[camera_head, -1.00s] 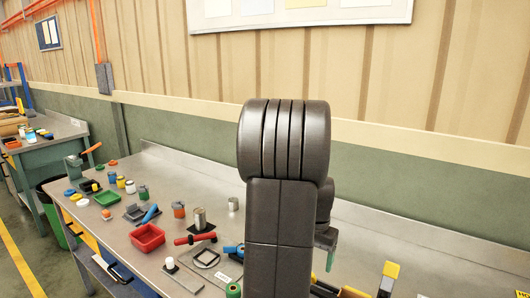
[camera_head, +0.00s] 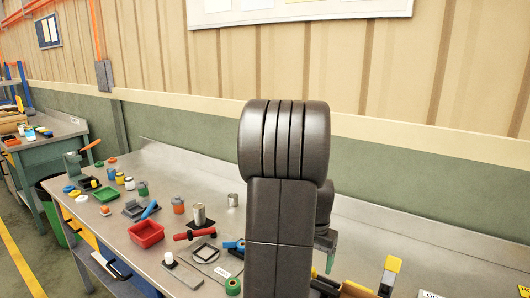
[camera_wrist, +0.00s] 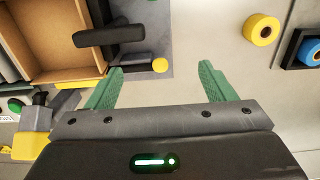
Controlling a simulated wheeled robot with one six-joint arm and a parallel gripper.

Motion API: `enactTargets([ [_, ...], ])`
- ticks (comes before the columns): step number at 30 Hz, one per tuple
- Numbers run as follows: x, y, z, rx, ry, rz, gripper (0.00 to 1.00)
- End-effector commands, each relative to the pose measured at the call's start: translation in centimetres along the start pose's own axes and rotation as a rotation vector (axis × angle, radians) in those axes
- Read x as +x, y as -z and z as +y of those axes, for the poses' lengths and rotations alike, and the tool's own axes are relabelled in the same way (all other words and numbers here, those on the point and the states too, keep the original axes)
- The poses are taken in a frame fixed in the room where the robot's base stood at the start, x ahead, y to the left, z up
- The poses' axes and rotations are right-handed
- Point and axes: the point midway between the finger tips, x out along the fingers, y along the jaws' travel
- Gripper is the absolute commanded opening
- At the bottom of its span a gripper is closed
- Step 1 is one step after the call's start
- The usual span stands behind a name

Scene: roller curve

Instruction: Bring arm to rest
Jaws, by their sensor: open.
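My arm stands in the middle of the head view, with its dark joint above the workbench (camera_head: 345,230). My gripper (camera_wrist: 160,85) shows in the wrist view with its two green fingers spread apart and nothing between them. Bare grey bench surface lies beyond the gap, and a black-handled tool with a yellow end (camera_wrist: 159,65) lies just past the left finger. In the head view my arm hides most of the gripper; only a bit of green fingertip shows to the right of the arm.
A red bin (camera_head: 146,234), a metal can (camera_head: 199,214) and several small parts stand on the bench left of my arm. A yellow-topped holder (camera_head: 391,266) is at the right. In the wrist view are a cardboard box (camera_wrist: 60,40), a yellow roll (camera_wrist: 262,30) and a blue roll (camera_wrist: 311,52).

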Motion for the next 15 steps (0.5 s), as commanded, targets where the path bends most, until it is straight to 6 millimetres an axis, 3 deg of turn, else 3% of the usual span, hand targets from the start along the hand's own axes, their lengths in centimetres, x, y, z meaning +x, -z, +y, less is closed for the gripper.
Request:
enactTargets([
  [1,1.3,0.0,0.0,0.000,0.000,-0.001,0.76],
  [6,3.5,0.0,0.0,0.000,0.000,-0.001,0.76],
  [15,5.3,0.0,0.0,0.000,0.000,0.000,0.76],
])
